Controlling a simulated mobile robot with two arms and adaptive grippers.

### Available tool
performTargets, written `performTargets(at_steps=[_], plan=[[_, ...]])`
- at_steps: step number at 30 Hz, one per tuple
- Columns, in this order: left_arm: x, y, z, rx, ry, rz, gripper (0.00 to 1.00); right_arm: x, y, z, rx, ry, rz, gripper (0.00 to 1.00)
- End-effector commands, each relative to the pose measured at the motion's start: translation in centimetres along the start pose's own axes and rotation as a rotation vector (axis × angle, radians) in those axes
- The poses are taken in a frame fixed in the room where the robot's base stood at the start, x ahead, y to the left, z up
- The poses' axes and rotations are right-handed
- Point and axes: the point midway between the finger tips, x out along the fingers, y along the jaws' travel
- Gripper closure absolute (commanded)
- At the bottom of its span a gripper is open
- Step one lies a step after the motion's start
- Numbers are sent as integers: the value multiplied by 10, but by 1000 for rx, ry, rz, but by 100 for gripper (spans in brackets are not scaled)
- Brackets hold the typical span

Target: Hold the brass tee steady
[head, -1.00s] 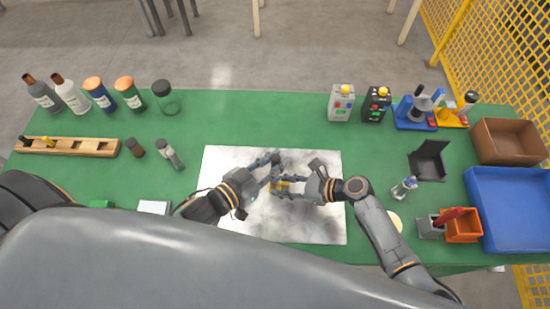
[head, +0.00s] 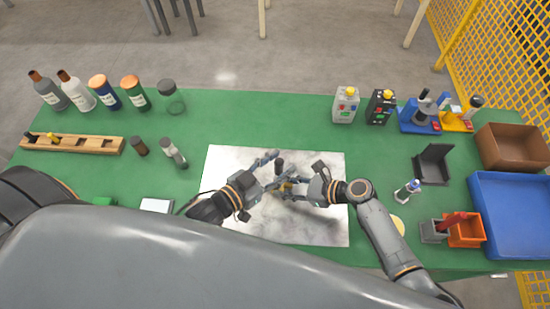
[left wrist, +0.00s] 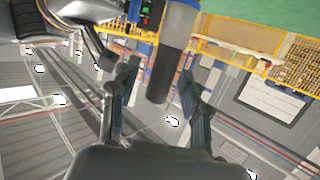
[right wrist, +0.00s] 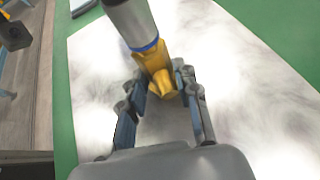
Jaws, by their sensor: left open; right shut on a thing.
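The brass tee (right wrist: 160,75) is yellow and sits between the fingers of my right gripper (right wrist: 162,80), which is shut on it. In the head view the tee (head: 285,187) shows as a small yellow patch above the white sheet, mostly hidden by the fingers. A grey cylinder (right wrist: 128,20) with a blue ring meets the tee. In the left wrist view a dark cylinder (left wrist: 170,65), with blue at its upper end, reaches between the spread fingers of my left gripper (left wrist: 160,72). The left gripper is open; I see no clear contact with the cylinder.
The marbled white sheet (head: 230,165) lies under both grippers on the green table (head: 250,115). At right are a blue tray (head: 515,225), an orange bin (head: 465,232) and a black holder (head: 433,165). A wooden rack (head: 75,144) and several bottles stand at left.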

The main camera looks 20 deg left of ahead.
Motion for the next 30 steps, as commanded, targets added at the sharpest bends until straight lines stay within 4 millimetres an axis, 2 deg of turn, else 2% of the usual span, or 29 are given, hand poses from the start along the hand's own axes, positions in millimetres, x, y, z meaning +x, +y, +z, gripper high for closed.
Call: performTargets(at_steps=[5, 15, 19, 24, 30], plan=[[-14, 0, 2, -1, -3, 0, 53, 0, 1, -2, 1, 3, 2, 86], [-80, 1, 2, -1, -5, 0, 53, 0, 1, -2, 1, 3, 2, 86], [-100, 0, 1, -1, -3, 0, 53, 0, 1, -2, 1, 3, 2, 86], [-115, 0, 1, 0, -1, 0, 53, 0, 1, -2, 1, 3, 2, 86], [-120, 0, 0, 0, 1, 0, 53, 0, 1, -2, 1, 3, 2, 86]])
